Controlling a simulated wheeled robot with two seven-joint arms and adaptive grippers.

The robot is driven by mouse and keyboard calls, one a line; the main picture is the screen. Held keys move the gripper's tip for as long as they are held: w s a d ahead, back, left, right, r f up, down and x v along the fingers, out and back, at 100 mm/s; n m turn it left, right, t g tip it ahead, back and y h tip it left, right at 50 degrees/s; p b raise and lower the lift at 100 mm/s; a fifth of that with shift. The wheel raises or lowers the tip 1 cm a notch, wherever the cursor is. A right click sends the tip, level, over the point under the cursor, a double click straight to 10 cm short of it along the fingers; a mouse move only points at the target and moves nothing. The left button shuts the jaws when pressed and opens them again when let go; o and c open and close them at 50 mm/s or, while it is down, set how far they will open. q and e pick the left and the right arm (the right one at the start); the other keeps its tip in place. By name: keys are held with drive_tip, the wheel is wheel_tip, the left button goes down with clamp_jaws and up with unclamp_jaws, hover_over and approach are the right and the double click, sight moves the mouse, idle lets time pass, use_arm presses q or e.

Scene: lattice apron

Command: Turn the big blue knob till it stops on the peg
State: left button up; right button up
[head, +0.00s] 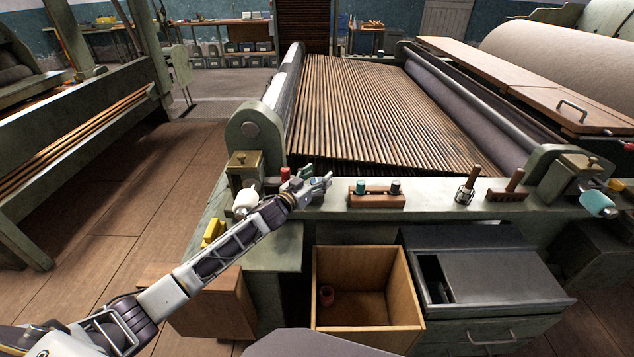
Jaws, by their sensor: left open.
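The big blue knob (597,203) is light blue and sticks out from the green bracket at the right end of the machine's front rail. I cannot make out a peg beside it. My left gripper (322,184) is open and empty over the left part of the rail, far to the left of the blue knob. It is near a small red item (285,174) and a white knob (246,202). My right gripper is not in view.
A wooden holder (377,200) with two small spools, a brush in a cup (466,188) and a wooden brush (507,188) stand on the rail between gripper and blue knob. Below are an open wooden box (410,290) and a grey drawer unit (510,282).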

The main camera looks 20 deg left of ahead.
use_arm(q)
wheel_tip(320, 180, up, 7)
drive_tip(key=shift+r, duration=0.2)
idle(0.3)
idle(0.3)
